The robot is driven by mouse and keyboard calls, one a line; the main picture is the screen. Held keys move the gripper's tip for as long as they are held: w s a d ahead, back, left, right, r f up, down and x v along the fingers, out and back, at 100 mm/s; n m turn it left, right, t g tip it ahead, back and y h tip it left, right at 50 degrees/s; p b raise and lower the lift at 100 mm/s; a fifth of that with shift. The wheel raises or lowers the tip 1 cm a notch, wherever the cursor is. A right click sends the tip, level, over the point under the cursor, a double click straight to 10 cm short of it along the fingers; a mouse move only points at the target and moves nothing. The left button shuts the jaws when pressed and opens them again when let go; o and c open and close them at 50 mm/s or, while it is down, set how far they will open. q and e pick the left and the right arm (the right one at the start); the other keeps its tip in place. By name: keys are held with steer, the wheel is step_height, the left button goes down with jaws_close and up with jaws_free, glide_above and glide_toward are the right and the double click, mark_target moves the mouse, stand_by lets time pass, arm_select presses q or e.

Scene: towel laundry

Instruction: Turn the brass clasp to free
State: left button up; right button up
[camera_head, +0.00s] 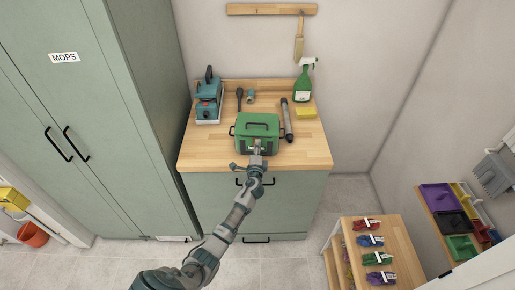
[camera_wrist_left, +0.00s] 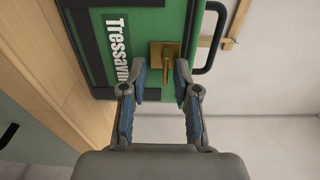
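A brass clasp (camera_wrist_left: 167,54) is on that front, with a plate and a lever pointing toward my gripper. My left gripper (camera_head: 257,159) is in front of the box. In the left wrist view (camera_wrist_left: 160,80) its fingers are apart and empty, with the lever close to the right fingertip. I cannot tell whether they touch. My right gripper is not in view.
The worktop (camera_head: 304,152) also holds a teal machine (camera_head: 208,103), a green spray bottle (camera_head: 303,84), a yellow sponge (camera_head: 305,113) and a dark cylinder (camera_head: 287,121) close to the box's right. A tall green cabinet (camera_head: 95,100) stands at left. The worktop's front right is clear.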

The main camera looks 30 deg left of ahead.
arm_select(q)
steer(key=v, duration=1.2)
steer(key=s+d+f+n+g+h, duration=0.1)
steer(key=s+d+f+g+h, duration=0.3)
steer(key=f, duration=0.8)
steer(key=s+f+n+g, duration=0.1)
steer(key=s+f, duration=0.5)
steer(key=f, duration=0.7)
steer(key=s+d+f+n+g+h, duration=0.1)
steer(key=s+d+f+g, duration=0.2)
steer(key=f, duration=0.9)
steer(key=s+d+f+n+g+h, duration=0.1)
steer(key=s+f, duration=0.5)
steer(key=s, duration=0.7)
steer(key=s+d+f+n+g+h, duration=0.1)
steer(key=s+f+n+g, duration=0.2)
steer(key=s+f, duration=0.4)
steer(key=s+d+f+n+g, duration=0.1)
steer(key=s+f+n+g, duration=0.2)
steer(key=s, duration=1.7)
step_height(320, 180, down, 4)
steer(key=shift+s+d+r+n+h, duration=0.2)
steer(key=shift+s+d+n+h, duration=0.1)
steer(key=shift+d+h, duration=0.1)
steer(key=shift+w, duration=0.1)
